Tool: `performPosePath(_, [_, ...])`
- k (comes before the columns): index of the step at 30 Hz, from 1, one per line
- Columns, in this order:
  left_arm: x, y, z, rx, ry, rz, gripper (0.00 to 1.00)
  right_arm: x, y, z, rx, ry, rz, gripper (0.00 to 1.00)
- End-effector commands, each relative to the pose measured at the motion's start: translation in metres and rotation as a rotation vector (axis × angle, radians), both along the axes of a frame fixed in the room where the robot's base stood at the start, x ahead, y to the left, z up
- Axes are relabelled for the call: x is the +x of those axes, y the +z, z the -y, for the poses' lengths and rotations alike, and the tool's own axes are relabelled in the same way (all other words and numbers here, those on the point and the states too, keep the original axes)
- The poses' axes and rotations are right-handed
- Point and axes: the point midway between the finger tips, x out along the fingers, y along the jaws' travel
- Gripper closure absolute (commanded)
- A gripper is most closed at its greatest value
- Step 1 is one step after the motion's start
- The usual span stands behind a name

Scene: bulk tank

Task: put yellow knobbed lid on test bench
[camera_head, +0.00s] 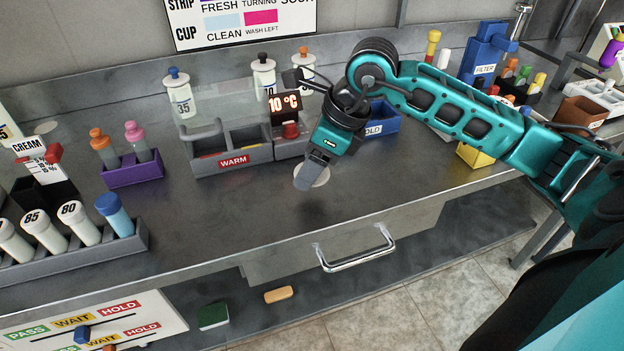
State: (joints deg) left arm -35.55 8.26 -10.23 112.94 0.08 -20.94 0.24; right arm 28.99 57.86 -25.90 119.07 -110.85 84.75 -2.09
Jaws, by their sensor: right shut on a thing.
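My right arm reaches in from the right, and my right gripper (308,178) points down over the middle of the bench (250,205), in front of the red-knobbed block. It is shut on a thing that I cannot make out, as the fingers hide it. A pale round disc (322,176) shows beside and partly behind the fingertips; I cannot tell whether it is held or lies on the bench. I cannot make out a yellow knobbed lid anywhere. My left gripper is not in view.
A grey WARM box (233,162) stands left of the gripper, a blue COLD box (383,128) behind it. A purple holder (133,172) and a grey rack (75,250) are at left, a yellow box (473,156) at right. The bench front is clear above a drawer handle (357,258).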

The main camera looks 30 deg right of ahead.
Motion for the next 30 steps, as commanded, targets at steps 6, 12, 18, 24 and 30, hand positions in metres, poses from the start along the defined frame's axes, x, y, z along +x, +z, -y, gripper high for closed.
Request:
performPosePath(6, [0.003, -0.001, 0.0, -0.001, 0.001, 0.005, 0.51, -0.001, -0.032, 0.0, 0.001, 0.0, -0.006, 0.65])
performPosePath(12, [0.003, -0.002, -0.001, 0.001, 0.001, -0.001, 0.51, 0.0, -0.041, 0.0, 0.0, 0.001, 0.0, 0.65])
performPosePath(18, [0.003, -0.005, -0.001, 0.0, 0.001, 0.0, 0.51, 0.0, -0.043, 0.0, 0.0, 0.001, -0.001, 0.65])
performPosePath(24, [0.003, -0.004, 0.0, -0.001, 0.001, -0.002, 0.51, 0.0, -0.043, 0.0, 0.0, 0.0, -0.001, 0.22])
performPosePath(30, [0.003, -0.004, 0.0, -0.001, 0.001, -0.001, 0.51, 0.0, -0.043, 0.0, 0.0, 0.0, -0.001, 0.11])
